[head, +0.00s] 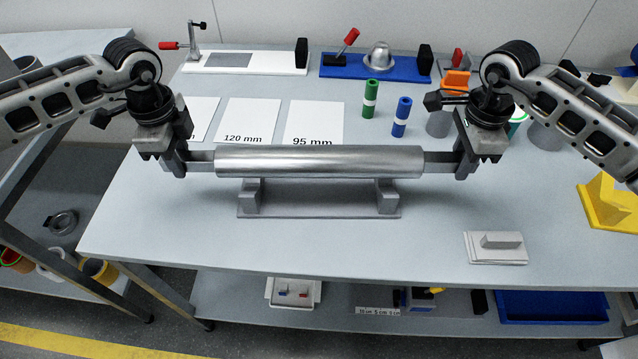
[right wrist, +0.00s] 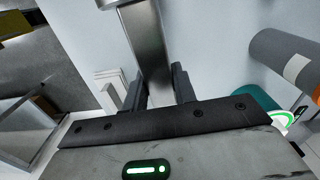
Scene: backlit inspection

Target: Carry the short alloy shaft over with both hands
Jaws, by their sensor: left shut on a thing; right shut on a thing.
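The short alloy shaft (head: 318,161) is a silver cylinder with thinner, flat-looking ends, held level across the middle of the head view. My left gripper (head: 188,162) is shut on its left end. My right gripper (head: 457,164) is shut on its right end. In the right wrist view the shaft (right wrist: 150,55) runs away from between the two dark fingers (right wrist: 160,88). A grey cradle (head: 318,212) with two upright supports stands on the table just below the shaft in the picture. I cannot tell whether the shaft touches the supports.
White cards marked 120 mm (head: 247,121) and 95 mm (head: 315,122) lie behind the shaft. A green cylinder (head: 369,104) and a blue cylinder (head: 401,118) stand near them. Fixtures line the back. A grey block on a plate (head: 496,247) is at front right. The front left tabletop is clear.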

